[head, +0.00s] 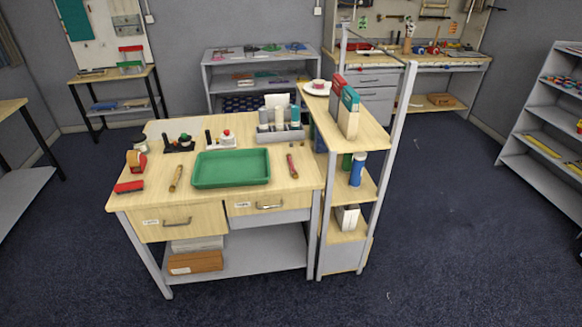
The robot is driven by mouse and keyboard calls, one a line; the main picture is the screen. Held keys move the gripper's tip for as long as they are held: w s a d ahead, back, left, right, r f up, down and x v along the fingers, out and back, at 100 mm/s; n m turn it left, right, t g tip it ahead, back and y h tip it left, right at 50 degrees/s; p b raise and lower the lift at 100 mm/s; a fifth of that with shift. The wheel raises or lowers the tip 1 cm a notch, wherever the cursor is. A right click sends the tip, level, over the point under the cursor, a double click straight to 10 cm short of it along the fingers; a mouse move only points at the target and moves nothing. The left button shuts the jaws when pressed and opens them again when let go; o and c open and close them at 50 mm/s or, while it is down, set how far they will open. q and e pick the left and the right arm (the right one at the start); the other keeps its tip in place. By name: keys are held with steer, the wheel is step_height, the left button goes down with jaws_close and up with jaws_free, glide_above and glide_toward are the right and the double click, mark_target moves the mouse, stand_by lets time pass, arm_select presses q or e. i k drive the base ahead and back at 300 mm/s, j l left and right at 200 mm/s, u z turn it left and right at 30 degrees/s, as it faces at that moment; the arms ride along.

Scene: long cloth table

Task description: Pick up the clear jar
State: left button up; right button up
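A small pale jar-like item (140,146) with a darker top stands at the back left of the light wooden workbench (213,206). It is too small to tell whether it is the clear jar or is see-through. It stands just behind a red and tan item (136,160). Neither of my grippers is in view.
A green tray (231,183) lies mid-bench, with a tan-handled tool (176,179) left of it and a red one (291,166) right. A grey caddy (280,136) holds bottles at the back. A tall shelf unit (366,133) adjoins the right side. The floor (445,230) is clear to the right.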

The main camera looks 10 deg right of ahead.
mark_target(144, 147)
steer(key=i+j+u, duration=0.8)
steer(key=u, duration=0.15)
steer(key=i+j+u, duration=0.25)
steer(key=i+u, duration=0.95)
steer(key=i, duration=0.85)
steer(key=i+z, duration=0.2)
steer(key=z, duration=0.15)
steer(key=i+j+z, duration=0.1)
steer(key=i+z, duration=0.25)
steer(key=i+j+z, duration=0.1)
steer(key=z, duration=0.25)
steer(key=i+z, duration=0.15)
steer(key=z, duration=0.35)
steer(key=i+j+z, duration=0.1)
steer(key=z, duration=0.35)
steer(key=i+j+z, duration=0.15)
steer(key=z, duration=0.35)
steer(key=i+j+z, duration=0.1)
steer(key=z, duration=0.35)
steer(key=j+z, duration=0.3)
steer(key=z, duration=0.2)
